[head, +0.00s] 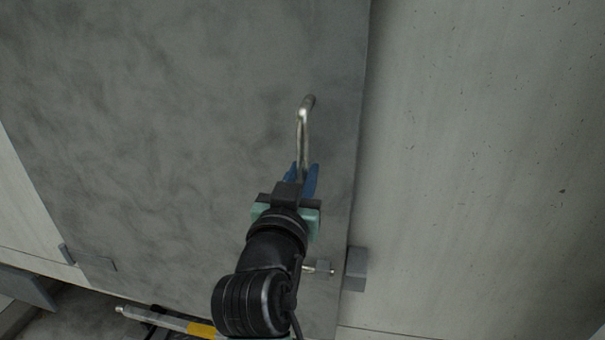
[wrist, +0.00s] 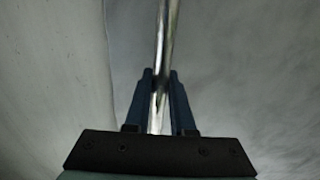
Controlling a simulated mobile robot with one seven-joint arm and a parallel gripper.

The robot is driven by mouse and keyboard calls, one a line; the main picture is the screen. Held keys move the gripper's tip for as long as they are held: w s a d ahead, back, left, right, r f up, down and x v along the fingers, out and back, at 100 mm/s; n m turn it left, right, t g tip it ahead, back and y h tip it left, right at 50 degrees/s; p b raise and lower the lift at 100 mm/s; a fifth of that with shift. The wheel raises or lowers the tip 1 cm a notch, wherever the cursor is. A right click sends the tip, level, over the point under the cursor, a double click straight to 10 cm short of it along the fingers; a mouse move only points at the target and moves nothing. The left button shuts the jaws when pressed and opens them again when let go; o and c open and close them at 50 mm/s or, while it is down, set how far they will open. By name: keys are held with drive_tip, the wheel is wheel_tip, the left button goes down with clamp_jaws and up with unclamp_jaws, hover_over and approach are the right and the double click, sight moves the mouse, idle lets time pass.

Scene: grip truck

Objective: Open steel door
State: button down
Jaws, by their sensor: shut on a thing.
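The steel door (head: 180,110) is a mottled grey panel filling the left and middle of the head view. A shiny metal bar handle (head: 305,125) stands upright near its right edge. My gripper (head: 304,172) has blue fingers, which are around the lower part of the handle. In the wrist view my gripper (wrist: 160,88) is shut on the handle (wrist: 168,35), with one finger on each side of the bar. My gripper hides the handle's lower end in the head view.
A pale wall panel (head: 480,150) lies to the right of the door. A small latch or bolt (head: 322,268) and a grey block (head: 356,268) sit at the door's lower right edge. A grey bracket (head: 95,263) is at the lower left.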

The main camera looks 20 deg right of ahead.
drive_tip(key=v, duration=0.6)
drive_tip(key=shift+a+b, duration=0.45)
drive_tip(key=shift+a, duration=0.1)
drive_tip(key=a+b+v, duration=0.1)
drive_tip(key=v, duration=0.5)
drive_tip(key=shift+w+a, duration=0.2)
drive_tip(key=s+a+b, duration=0.1)
drive_tip(key=s+a, duration=0.3)
drive_tip(key=a, duration=0.1)
idle(0.7)
